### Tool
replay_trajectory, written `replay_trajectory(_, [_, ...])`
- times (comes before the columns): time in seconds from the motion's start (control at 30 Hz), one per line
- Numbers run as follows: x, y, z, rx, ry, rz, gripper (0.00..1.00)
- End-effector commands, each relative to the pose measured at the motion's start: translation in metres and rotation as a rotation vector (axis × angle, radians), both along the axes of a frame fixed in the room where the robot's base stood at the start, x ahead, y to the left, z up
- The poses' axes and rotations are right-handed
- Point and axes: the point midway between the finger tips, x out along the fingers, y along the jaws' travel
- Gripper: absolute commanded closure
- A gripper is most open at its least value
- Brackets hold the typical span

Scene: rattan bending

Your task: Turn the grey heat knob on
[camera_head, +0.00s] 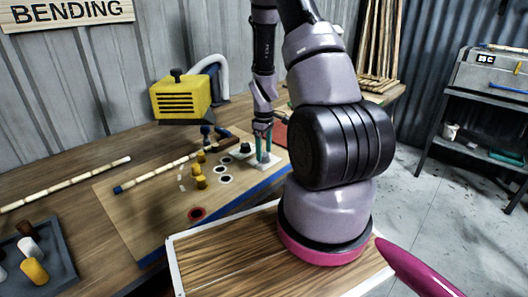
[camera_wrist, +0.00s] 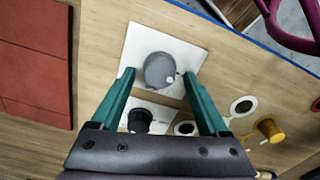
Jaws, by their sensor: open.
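The grey heat knob (camera_wrist: 160,70) is round with a small white mark near its edge, and it sits on a white square plate (camera_wrist: 136,52) on the wooden board. In the wrist view my gripper (camera_wrist: 158,78) is open, with one teal finger on each side of the knob; I cannot tell whether either finger touches it. In the head view my gripper (camera_head: 263,158) points down over the plate (camera_head: 275,159), and its fingers mostly hide the grey knob. A black knob (camera_wrist: 140,119) on its own white plate lies close by; it also shows in the head view (camera_head: 245,147).
Yellow pegs (camera_head: 200,182) and ringed holes stand left of my gripper on the board (camera_head: 150,215). A segmented rattan pole (camera_head: 155,173) lies behind them. A yellow machine (camera_head: 181,97) stands at the back. Red tiles (camera_wrist: 35,60) lie beside the board. A grey tray (camera_head: 62,250) sits front left.

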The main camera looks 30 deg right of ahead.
Motion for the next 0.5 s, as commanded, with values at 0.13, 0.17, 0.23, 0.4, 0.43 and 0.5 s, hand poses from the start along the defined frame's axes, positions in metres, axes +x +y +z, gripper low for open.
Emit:
replay_trajectory(0.13, [0.0001, -0.0002, -0.0056, 0.000, -0.001, 0.000, 0.22])
replay_trajectory(0.17, [0.0002, -0.0001, -0.0059, 0.000, -0.001, 0.000, 0.22])
replay_trajectory(0.23, [0.0002, -0.0002, -0.0059, 0.000, -0.001, 0.000, 0.22])
replay_trajectory(0.4, [0.0002, -0.0002, -0.0056, 0.000, -0.001, 0.000, 0.41])
replay_trajectory(0.43, [0.0002, -0.0002, -0.0055, 0.000, -0.001, 0.000, 0.52])
replay_trajectory(0.5, [0.0002, -0.0002, -0.0055, 0.000, -0.001, -0.001, 0.79])
